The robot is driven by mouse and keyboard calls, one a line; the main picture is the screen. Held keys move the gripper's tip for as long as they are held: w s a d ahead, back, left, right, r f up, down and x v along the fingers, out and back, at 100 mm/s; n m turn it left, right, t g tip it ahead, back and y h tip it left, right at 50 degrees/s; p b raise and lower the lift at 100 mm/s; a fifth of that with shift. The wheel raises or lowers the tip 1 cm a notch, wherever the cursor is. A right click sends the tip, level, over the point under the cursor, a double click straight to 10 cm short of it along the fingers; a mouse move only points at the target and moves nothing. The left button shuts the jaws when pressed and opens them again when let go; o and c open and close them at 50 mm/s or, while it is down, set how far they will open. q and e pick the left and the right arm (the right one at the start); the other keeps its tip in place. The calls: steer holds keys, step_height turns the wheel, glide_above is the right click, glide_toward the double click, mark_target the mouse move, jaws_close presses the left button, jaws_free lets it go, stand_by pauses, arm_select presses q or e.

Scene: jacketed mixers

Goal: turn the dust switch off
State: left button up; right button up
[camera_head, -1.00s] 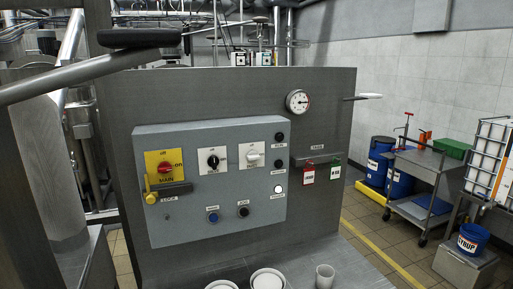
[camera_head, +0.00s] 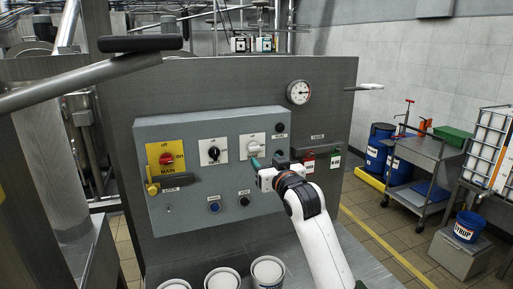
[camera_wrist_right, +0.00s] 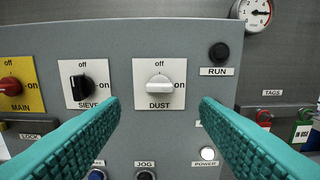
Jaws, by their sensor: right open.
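The dust switch is a white knob (camera_wrist_right: 159,85) on a white plate marked "off" above and "on" to the right. Its handle lies roughly level, toward "on". It also shows in the head view (camera_head: 253,147), on the grey control box. My right gripper (camera_head: 258,166) is in front of the box, just below and right of the knob in the head view. In the wrist view its teal fingers (camera_wrist_right: 158,106) are wide apart, one to each side of the dust plate, with nothing between them. My left gripper is not in view.
The black sieve knob (camera_wrist_right: 83,87) stands upright left of the dust switch, with the red main switch (camera_head: 166,158) beyond. The run button (camera_wrist_right: 219,53) and lit power button (camera_wrist_right: 208,153) are to the right.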

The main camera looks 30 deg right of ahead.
mark_target(255, 149)
steer(key=p+x, duration=0.3)
steer(key=x, duration=0.5)
steer(key=shift+a, duration=0.15)
steer(key=shift+w+p, duration=0.35)
steer(key=shift+w, duration=0.15)
steer(key=shift+f, duration=0.1)
steer(key=shift+c, duration=0.4)
steer(key=c, duration=0.9)
